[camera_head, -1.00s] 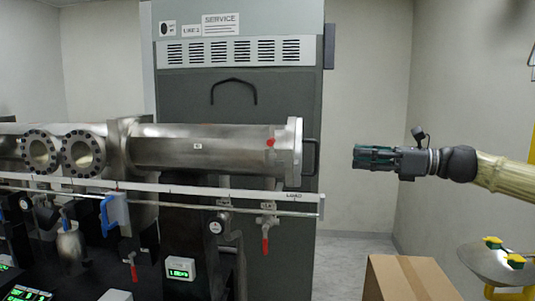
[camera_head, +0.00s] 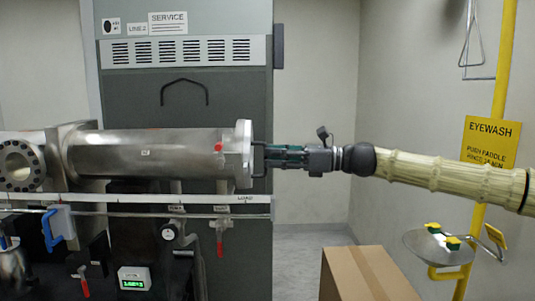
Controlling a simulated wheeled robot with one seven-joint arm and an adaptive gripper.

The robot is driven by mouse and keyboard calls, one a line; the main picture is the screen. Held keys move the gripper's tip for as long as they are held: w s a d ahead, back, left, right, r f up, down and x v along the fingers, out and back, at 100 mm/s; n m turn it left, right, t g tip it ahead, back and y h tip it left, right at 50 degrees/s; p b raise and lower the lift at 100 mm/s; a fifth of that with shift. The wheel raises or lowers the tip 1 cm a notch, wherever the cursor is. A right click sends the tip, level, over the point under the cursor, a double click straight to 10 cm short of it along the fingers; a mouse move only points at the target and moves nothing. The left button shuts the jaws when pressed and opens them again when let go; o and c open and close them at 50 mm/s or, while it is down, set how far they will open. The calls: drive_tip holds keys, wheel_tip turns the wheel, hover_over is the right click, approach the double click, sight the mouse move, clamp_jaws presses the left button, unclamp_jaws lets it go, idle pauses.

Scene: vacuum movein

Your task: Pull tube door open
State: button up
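The tube (camera_head: 150,154) is a long horizontal steel cylinder across the left and middle. Its door (camera_head: 244,154) is the thick round plate at the tube's right end, seen edge-on and lying flush against it. A dark bar handle (camera_head: 257,172) stands out from the door's right face. My gripper (camera_head: 268,157) comes in level from the right, its dark fingertips at the handle. They overlap it in the picture; whether they touch or surround it I cannot tell. The fingers are seen side-on, so their opening is hidden. A red knob (camera_head: 218,147) sits near the door.
A white rail marked LOAD (camera_head: 235,199) runs below the tube, with a red-handled valve (camera_head: 220,243) under it. A cardboard box (camera_head: 368,274) stands below my arm. An eyewash basin (camera_head: 438,246) and yellow post are at right. Open floor lies between rail and box.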

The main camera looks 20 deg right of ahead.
sight(265, 171)
drive_tip(key=shift+p+x, duration=0.3)
drive_tip(key=shift+x, duration=1.25)
drive_tip(key=shift+d, duration=0.1)
drive_tip(key=shift+c, duration=0.2)
